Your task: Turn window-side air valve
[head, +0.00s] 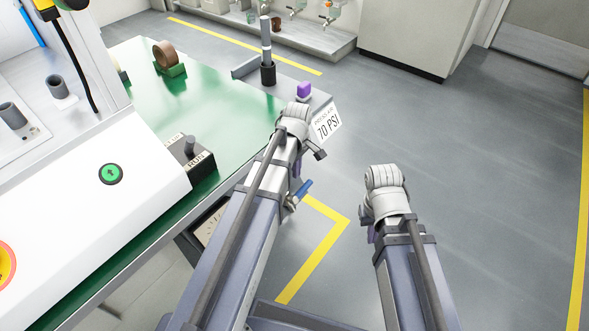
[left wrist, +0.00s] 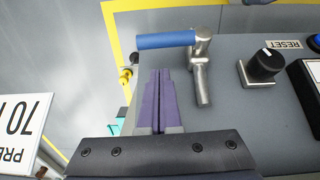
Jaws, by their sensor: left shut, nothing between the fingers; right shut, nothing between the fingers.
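The air valve has a blue lever handle (left wrist: 165,41) and a metal body (left wrist: 201,75) on a grey panel. In the left wrist view the handle points left from the top of the body. The blue handle also shows beside my left arm in the head view (head: 304,187). My left gripper (left wrist: 160,73) is shut and empty, its purple fingers just below the handle in the left wrist view and left of the metal body. Contact with the valve cannot be told. My right gripper (head: 371,233) is mostly hidden under its wrist, over the floor; a purple part shows.
A black knob (left wrist: 265,64) and a RESET label (left wrist: 283,45) are on the panel. A 70 PSI sign (head: 325,124) stands near my left wrist. A green-topped bench (head: 225,95) with a white machine is at left. The floor at right is clear.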

